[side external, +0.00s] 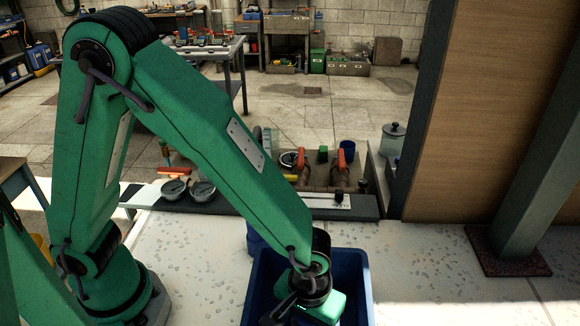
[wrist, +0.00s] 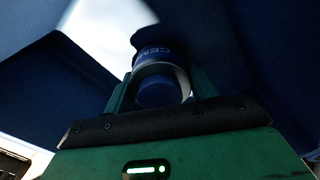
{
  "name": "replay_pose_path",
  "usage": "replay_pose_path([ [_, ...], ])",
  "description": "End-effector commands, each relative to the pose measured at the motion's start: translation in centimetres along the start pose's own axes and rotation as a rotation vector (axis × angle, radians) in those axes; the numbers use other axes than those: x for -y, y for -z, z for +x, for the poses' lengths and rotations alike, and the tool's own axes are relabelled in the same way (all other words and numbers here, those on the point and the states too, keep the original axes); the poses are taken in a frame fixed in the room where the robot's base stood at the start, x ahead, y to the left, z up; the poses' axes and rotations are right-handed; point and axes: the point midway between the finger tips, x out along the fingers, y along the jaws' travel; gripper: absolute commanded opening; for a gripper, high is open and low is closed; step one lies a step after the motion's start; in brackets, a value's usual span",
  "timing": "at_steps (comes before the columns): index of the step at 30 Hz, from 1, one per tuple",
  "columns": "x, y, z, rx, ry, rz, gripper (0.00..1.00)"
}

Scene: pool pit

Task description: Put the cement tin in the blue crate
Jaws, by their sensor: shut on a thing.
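The blue crate (side external: 361,285) stands on the pale speckled deck at the lower middle of the side view, cut off by the bottom edge. My gripper (side external: 318,304) points down inside the crate's opening, and its fingertips are hidden there. In the wrist view my gripper (wrist: 162,86) is shut on the cement tin (wrist: 154,53), a blue tin with a pale band and partly visible lettering. Dark blue crate walls (wrist: 65,85) surround it. The tin is hidden in the side view. I cannot tell whether it touches the crate floor.
Behind the crate, a dark ledge (side external: 240,205) carries two round gauges (side external: 203,192). Red-handled pipework (side external: 322,175) stands behind it. The deck (side external: 435,265) right of the crate is clear.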

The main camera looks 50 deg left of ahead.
Motion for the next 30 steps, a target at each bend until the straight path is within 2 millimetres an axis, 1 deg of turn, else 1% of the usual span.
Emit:
replay_pose_path([
  [6,0.0,0.0,0.3,0.0,-0.001,0.0,0.29],
  [7,0.0,0.0,0.3,0.0,0.0,0.0,0.63],
  [9,0.0,0.0,0.2,0.0,0.0,0.0,0.76],
  [10,0.0,0.0,0.2,0.0,0.0,0.0,0.79],
  [23,0.0,0.0,-0.1,0.0,0.0,0.0,0.79],
  [26,-0.1,0.0,-0.6,-0.001,-0.001,0.0,0.79],
  [30,-0.1,0.0,-1.8,-0.001,-0.003,0.0,0.79],
])
